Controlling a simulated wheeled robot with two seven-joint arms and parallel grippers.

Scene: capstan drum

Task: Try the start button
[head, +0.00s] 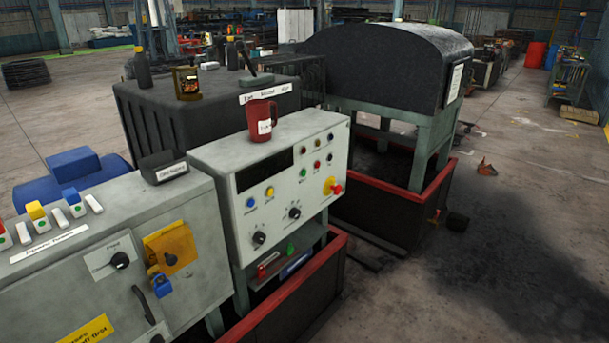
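A grey control panel (275,220) stands in the middle of the head view, with its sloped face toward me. It carries a green button (303,173), a red button (317,165), a blue button (251,202) and a yellow button (270,192). Their labels are too small to read, so I cannot tell which one is the start button. A red mushroom knob (336,189) sits on a yellow plate at the panel's right. Two black knobs are lower down, one at the left (259,238) and one nearer the middle (295,213). Neither gripper is in view.
A grey cabinet (205,270) at the left has a yellow switch plate (180,243) and a blue padlock (162,286). A red mug (262,120) stands on top of the panel. Red-rimmed dark bins (340,240) are below and behind. The floor at the right is mostly open, with a dark stain.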

